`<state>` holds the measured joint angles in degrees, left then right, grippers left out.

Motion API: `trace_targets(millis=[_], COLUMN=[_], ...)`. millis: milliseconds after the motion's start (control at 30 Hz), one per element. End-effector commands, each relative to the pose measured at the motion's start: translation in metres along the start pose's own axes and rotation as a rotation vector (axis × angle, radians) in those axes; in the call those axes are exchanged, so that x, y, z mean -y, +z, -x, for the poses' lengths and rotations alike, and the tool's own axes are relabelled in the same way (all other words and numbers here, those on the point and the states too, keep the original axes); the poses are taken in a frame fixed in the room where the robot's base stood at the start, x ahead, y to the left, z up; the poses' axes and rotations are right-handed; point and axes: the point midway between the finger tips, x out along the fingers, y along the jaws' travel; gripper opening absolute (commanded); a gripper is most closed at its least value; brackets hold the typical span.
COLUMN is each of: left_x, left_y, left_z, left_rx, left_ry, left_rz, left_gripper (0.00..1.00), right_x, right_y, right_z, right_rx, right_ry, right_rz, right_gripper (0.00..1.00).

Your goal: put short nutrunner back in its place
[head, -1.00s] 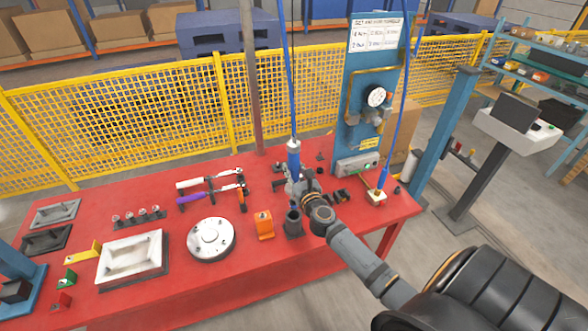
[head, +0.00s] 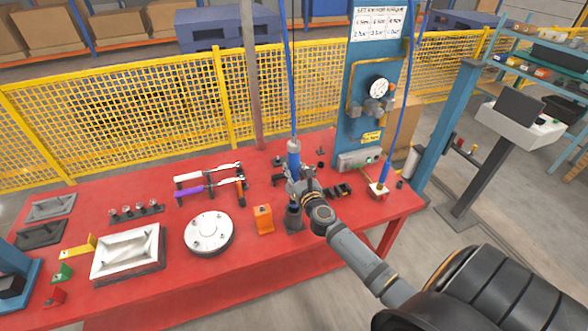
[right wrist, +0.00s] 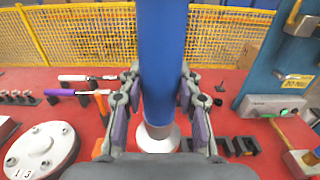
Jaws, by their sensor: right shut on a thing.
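The short nutrunner (head: 293,158) is a blue upright cylinder with a grey top, hanging on a blue hose. My right gripper (head: 294,182) is shut around its body. In the right wrist view, the blue body (right wrist: 163,65) stands between the two fingers (right wrist: 155,105), with a pale collar (right wrist: 157,138) below. A dark cup-shaped holder (head: 294,222) stands on the red table directly below the tool. The tool's lower end is dark and partly hidden by the gripper; I cannot tell whether it is inside the cup or just above it. My left gripper is out of view.
An orange block (head: 263,219) stands just left of the holder, and a round metal flange (head: 209,233) lies farther left. Dark sockets (head: 338,191) lie to the right.

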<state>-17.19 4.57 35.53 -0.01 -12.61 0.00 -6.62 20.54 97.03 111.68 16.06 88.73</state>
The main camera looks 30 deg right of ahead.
Motion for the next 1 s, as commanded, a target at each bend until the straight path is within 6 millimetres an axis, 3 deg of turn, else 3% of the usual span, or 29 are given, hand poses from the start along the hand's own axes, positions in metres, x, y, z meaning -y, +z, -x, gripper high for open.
trace_targets(millis=[1000], left_x=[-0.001], left_y=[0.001], left_z=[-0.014], left_rx=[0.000], left_ry=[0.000], left_rz=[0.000], left_gripper=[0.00], right_x=[0.000], right_y=[-0.013], right_z=[-0.001], right_rx=[0.003], right_ry=[0.001], right_rz=[0.000], right_gripper=[0.00])
